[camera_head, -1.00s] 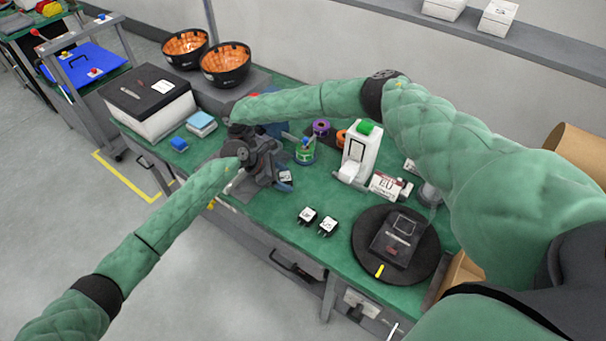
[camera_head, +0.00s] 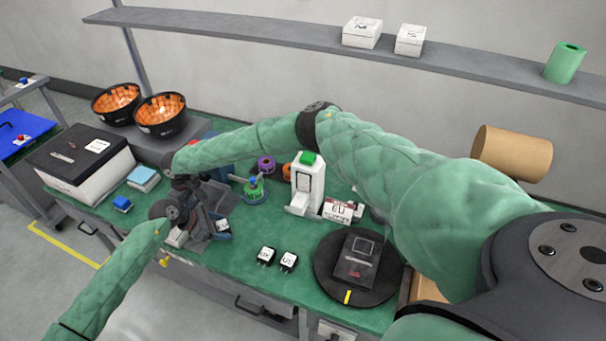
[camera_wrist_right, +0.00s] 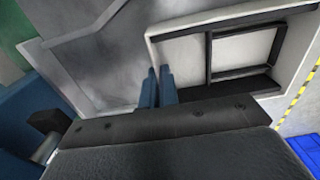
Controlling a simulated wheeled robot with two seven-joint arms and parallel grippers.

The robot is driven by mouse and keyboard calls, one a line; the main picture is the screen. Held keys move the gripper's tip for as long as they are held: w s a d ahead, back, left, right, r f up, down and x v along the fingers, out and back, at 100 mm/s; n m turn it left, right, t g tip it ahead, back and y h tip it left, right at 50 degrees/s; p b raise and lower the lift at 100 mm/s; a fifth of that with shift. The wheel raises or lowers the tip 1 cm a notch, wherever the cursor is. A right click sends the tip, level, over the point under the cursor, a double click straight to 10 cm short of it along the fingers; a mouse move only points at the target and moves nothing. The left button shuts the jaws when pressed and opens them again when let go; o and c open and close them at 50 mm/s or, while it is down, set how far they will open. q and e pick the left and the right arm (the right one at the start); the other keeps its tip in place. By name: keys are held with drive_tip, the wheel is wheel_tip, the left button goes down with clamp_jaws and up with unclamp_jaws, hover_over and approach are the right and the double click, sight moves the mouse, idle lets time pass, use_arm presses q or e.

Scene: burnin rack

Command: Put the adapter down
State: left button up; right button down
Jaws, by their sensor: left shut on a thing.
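My left gripper (camera_head: 203,230) is low over the left part of the green bench, shut. A small dark adapter with a pale label (camera_head: 222,226) shows at its fingertips; whether it touches the bench is unclear. My right gripper (camera_head: 203,197) is just behind and above, its fingers largely hidden among dark parts in the head view. In the right wrist view its two blue fingers (camera_wrist_right: 158,86) are close together with nothing visible between them.
A black round turntable (camera_head: 327,275) bears a dark device at the right. A black-lidded white box (camera_head: 80,160) is at the left. Bare bench lies around the two standing adapters.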

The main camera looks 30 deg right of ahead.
use_arm(q)
drive_tip(key=a+n+t, duration=0.1)
drive_tip(key=a, duration=0.1)
drive_tip(key=s+a+n+t, duration=0.1)
drive_tip(key=a+n, duration=0.1)
drive_tip(key=a, duration=0.1)
drive_tip(key=shift+s+a+r, duration=0.1)
drive_tip(key=shift+s+a, duration=0.05)
drive_tip(key=shift+a, duration=0.05)
drive_tip(key=shift+s+a+r+n+t, duration=0.1)
drive_tip(key=shift+s+a+n+t, duration=0.05)
drive_tip(key=shift+a+n+t, duration=0.2)
drive_tip(key=w+d, duration=0.1)
drive_tip(key=d, duration=0.4)
drive_tip(key=w+d, duration=0.1)
drive_tip(key=d, duration=0.5)
drive_tip(key=w+d, duration=0.2)
drive_tip(key=d, duration=0.4)
drive_tip(key=shift+d, duration=0.1)
drive_tip(key=shift+w+d, duration=0.1)
drive_tip(key=shift+f, duration=1.75)
drive_tip(key=shift+f, duration=0.1)
drive_tip(key=o, duration=1.1)
